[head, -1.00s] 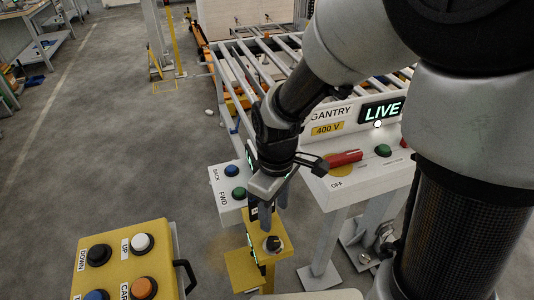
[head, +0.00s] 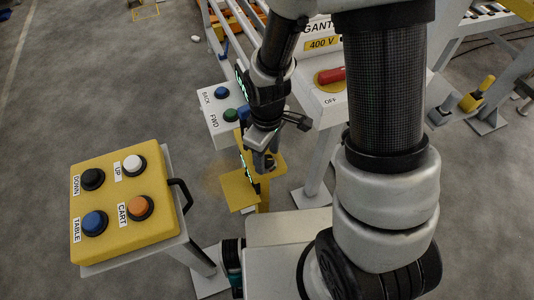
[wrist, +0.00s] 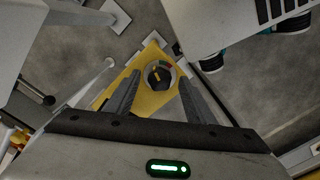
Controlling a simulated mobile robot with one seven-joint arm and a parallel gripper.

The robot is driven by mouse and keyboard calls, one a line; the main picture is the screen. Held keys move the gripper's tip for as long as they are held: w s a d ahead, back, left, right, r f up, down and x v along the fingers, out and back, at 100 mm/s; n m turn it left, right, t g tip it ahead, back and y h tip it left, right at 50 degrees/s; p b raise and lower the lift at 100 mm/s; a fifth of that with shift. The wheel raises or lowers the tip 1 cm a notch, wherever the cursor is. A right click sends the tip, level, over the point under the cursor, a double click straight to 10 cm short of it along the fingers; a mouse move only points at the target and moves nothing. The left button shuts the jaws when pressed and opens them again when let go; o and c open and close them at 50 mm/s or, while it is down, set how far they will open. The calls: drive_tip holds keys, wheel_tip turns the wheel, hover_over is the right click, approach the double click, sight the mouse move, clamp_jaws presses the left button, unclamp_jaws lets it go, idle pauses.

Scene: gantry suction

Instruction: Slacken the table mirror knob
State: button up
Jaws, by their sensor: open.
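The knob (wrist: 160,74) is a dark round dial with an orange pointer and red and green marks by its rim. It sits on a yellow plate (wrist: 152,107) in the wrist view. In the head view the knob (head: 270,163) is small and partly covered by my gripper. My gripper (wrist: 159,80) is open and empty. Its two grey fingers appear on either side of the knob in the wrist view, with gaps on both sides. In the head view my gripper (head: 258,150) is right above the knob; I cannot tell the remaining height.
A white box with BACK and FWD buttons (head: 222,104) stands just behind left. A yellow control box (head: 112,205) with several buttons and a black handle (head: 181,194) stands at front left.

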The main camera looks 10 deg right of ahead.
drive_tip(key=c, duration=1.1)
drive_tip(key=shift+o, duration=0.2)
drive_tip(key=shift+n, duration=0.3)
drive_tip(key=n, duration=0.3)
drive_tip(key=shift+n+p, duration=0.7)
drive_tip(key=shift+n, duration=0.8)
drive_tip(key=o, duration=1.1)
drive_tip(key=shift+c, duration=0.2)
